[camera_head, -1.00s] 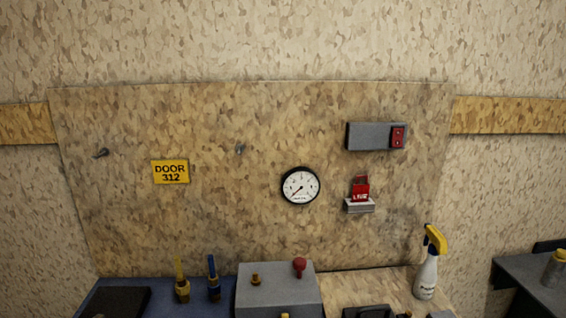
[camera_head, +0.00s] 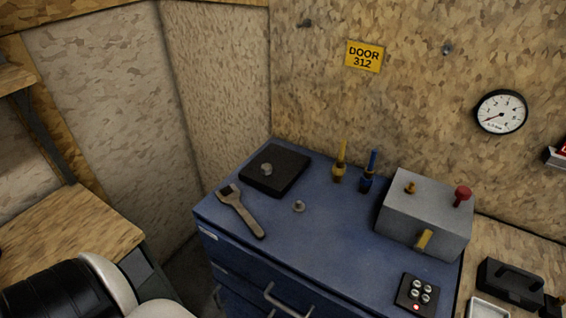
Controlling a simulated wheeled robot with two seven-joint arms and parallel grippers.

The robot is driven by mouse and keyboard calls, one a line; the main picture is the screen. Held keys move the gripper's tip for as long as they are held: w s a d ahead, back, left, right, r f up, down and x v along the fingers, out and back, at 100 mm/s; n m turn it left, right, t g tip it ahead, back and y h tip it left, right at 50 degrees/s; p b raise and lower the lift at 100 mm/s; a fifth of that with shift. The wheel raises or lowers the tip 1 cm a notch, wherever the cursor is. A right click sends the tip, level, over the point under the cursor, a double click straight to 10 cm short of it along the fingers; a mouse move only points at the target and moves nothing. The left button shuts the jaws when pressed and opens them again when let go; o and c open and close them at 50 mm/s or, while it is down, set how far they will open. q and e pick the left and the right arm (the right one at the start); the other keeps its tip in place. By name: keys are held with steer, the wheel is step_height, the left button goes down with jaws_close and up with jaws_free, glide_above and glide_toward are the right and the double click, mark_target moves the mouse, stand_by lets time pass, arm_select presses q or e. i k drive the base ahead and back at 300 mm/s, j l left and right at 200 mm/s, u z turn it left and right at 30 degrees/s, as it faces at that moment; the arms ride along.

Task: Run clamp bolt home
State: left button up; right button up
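A black square block (camera_head: 275,170) lies on the blue cabinet top at the back left, with a grey bolt head (camera_head: 266,169) showing on its upper face. An adjustable wrench (camera_head: 240,210) lies in front of it, its jaw toward the back left. A small grey knob-like piece (camera_head: 299,206) stands on the blue top right of the wrench. I cannot tell which of these is the clamp bolt. A black and white part of my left arm shows at the lower left. Neither gripper is in view.
The blue cabinet (camera_head: 325,238) also bears two valves with yellow (camera_head: 340,163) and blue (camera_head: 368,173) handles, a grey box (camera_head: 425,212) with a red knob, and a black button pad (camera_head: 416,293). Its front middle is clear. A wooden bench (camera_head: 70,228) stands at left.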

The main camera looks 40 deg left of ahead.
mark_target(266, 169)
steer(key=u, duration=1.25)
